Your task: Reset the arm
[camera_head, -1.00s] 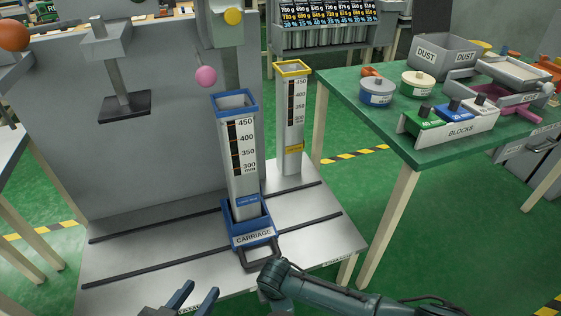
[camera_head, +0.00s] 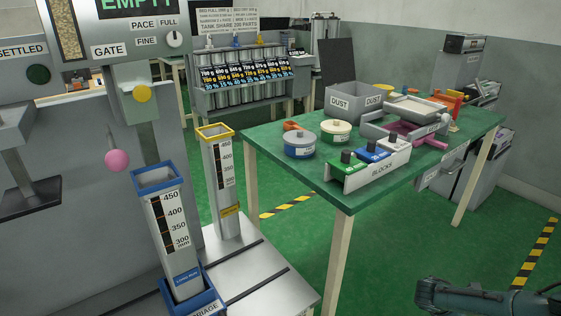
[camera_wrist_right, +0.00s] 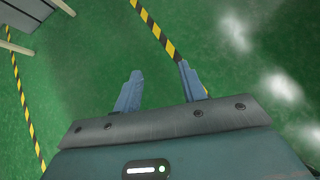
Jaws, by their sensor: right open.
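My right gripper (camera_wrist_right: 160,72) is open in the right wrist view, with nothing between its two blue-grey fingers. Green floor lies beneath it. In the head view, only a dark part of my right arm (camera_head: 490,298) shows at the lower right, apart from the table and columns. Its gripper is outside that view. My left gripper is not in view. The blue-rimmed column (camera_head: 172,235) stands upright in the blue carriage (camera_head: 196,302), which the bottom edge cuts off. The yellow-rimmed column (camera_head: 222,185) stands behind it to the right.
A green table (camera_head: 270,140) holds the blocks rack (camera_head: 372,170), round tins, a dust box (camera_head: 352,103) and sieve parts. A grey machine with a pink knob (camera_head: 117,160) stands at left. Open green floor (camera_head: 400,255) lies in front of the table.

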